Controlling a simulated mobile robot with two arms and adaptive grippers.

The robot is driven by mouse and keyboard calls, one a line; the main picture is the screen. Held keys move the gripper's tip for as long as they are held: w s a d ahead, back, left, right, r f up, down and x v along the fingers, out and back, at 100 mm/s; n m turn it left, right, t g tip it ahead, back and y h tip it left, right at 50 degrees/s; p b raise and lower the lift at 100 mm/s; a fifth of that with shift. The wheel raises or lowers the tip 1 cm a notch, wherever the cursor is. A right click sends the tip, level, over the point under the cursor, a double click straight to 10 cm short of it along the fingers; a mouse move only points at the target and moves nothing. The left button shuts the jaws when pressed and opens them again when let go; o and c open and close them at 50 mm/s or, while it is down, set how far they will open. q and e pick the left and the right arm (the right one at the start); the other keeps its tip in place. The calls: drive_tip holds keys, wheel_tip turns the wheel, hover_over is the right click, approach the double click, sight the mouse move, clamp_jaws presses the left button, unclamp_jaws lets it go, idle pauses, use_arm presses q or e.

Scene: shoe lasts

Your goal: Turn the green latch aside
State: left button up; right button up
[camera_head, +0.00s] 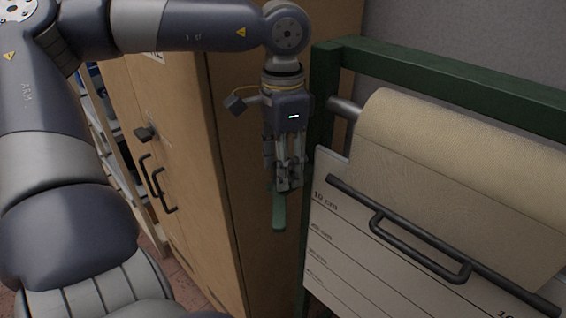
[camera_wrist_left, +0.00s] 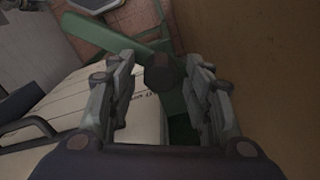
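The green latch (camera_head: 279,212) shows below my left gripper in the head view, hanging as a short bar beside the green frame post. Its upper part is hidden by the fingers. In the left wrist view a green bar (camera_wrist_left: 102,37), which looks like the latch, runs from upper left to a dark round knob (camera_wrist_left: 160,73). My left gripper (camera_head: 288,187) points down, close above the latch. In the wrist view its fingers (camera_wrist_left: 160,64) stand apart on either side of the knob, with gaps visible; contact cannot be told. My right gripper is not in view.
A tall wooden cabinet (camera_head: 180,170) with dark handles stands close on the left. On the right, a green frame (camera_head: 440,70) carries a brown paper roll (camera_head: 470,140) above a white marked board (camera_head: 340,240) with a dark bar handle (camera_head: 420,250). The gap between them is narrow.

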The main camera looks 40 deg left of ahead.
use_arm(q)
wheel_tip(320, 180, up, 12)
idle(0.6)
